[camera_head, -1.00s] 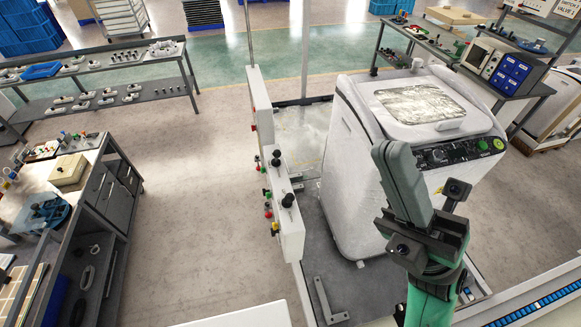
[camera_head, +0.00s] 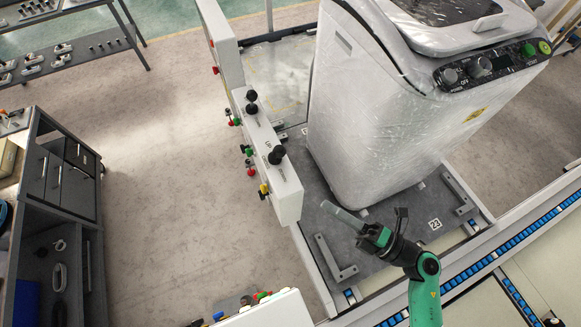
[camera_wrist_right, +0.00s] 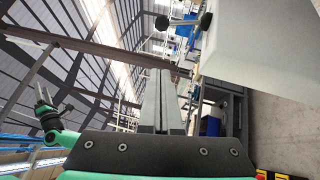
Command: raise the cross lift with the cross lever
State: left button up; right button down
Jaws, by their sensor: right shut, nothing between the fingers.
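A white control box (camera_head: 287,196) stands left of the white wrapped machine. It carries a black-knobbed lever (camera_head: 277,155) on its near part and another black-knobbed lever (camera_head: 251,108) farther back, with an "UP" mark between them. I cannot read which is the cross lever. My right gripper (camera_head: 329,208) is shut and empty, to the right of and below the near lever, apart from it. In the right wrist view its closed fingers (camera_wrist_right: 163,80) point towards a black knob (camera_wrist_right: 162,22). A green and black arm part, seemingly my left gripper (camera_wrist_right: 42,100), shows there; its jaws are unclear.
The wrapped machine (camera_head: 390,110) stands on a grey platform (camera_head: 375,255) with metal brackets. Coloured buttons (camera_head: 250,160) line the box's left side. A blue-marked rail (camera_head: 480,260) runs at lower right. A dark workbench (camera_head: 60,190) is at left; the floor between is clear.

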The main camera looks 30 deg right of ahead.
send_near(278, 155)
jog(key=a+f, duration=0.1)
jog(key=a, duration=0.3)
jog(key=w, duration=0.3)
jog(key=w+r, duration=0.1)
jog(key=w, duration=0.1)
jog(key=shift+d, duration=0.3)
jog(key=shift+s, duration=0.1)
